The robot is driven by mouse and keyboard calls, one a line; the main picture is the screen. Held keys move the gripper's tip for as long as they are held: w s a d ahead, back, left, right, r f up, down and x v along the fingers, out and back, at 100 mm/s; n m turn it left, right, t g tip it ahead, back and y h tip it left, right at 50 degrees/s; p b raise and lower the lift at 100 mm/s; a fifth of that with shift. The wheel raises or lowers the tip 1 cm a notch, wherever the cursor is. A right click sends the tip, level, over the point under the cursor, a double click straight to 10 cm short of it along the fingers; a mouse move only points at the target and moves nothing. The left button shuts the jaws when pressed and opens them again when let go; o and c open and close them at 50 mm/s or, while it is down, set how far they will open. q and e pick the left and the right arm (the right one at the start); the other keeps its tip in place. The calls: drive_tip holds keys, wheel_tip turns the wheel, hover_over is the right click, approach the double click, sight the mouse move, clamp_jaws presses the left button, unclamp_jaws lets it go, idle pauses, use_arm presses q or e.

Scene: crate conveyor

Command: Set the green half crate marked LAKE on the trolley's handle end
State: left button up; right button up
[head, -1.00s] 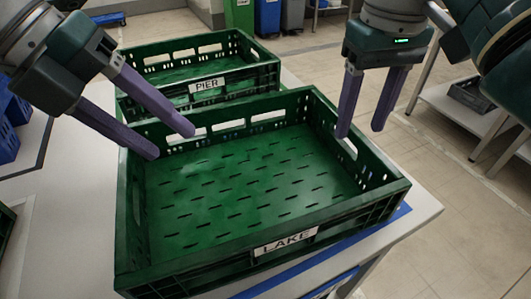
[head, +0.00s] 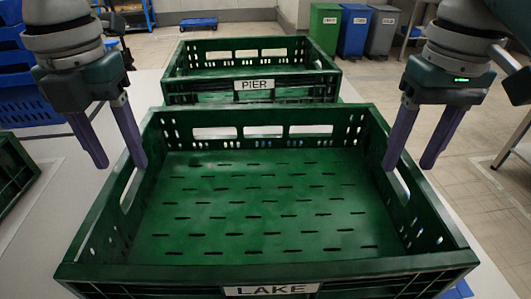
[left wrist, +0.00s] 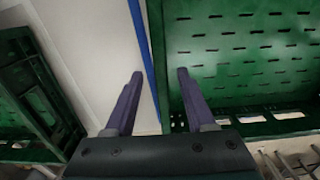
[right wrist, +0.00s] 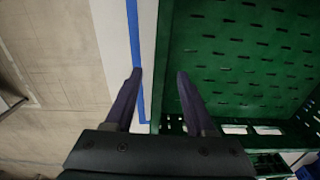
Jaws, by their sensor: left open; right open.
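The green crate marked LAKE (head: 190,271) stands upright and empty in the middle of the head view, its label on the near wall. My left gripper (head: 122,166) is open at its left wall, one finger inside and one outside. The left wrist view shows the wall (left wrist: 157,45) between those fingers. My right gripper (head: 408,166) is open at the right wall in the same way, and the right wrist view shows that wall (right wrist: 164,50) between its fingers. Neither gripper is closed on the crate. I cannot make out the trolley's handle end.
A green crate marked PIER (head: 210,92) stands right behind the LAKE crate. Another green crate (head: 12,180) is at the left edge, with blue crates (head: 35,105) behind it. Coloured bins (head: 354,30) and a low blue platform (head: 198,23) are farther back. Open floor lies right.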

sight(134, 186)
use_arm(q)
wheel_tip(134, 186, down, 6)
drive_tip(key=shift+f, duration=0.25)
use_arm(e)
wheel_tip(134, 186, down, 6)
drive_tip(key=shift+f, duration=0.25)
use_arm(q)
drive_tip(key=shift+c, duration=0.2)
use_arm(e)
drive_tip(key=shift+c, duration=0.2)
use_arm(q)
clamp_jaws()
use_arm(e)
clamp_jaws()
drive_tip(key=shift+d, duration=0.1)
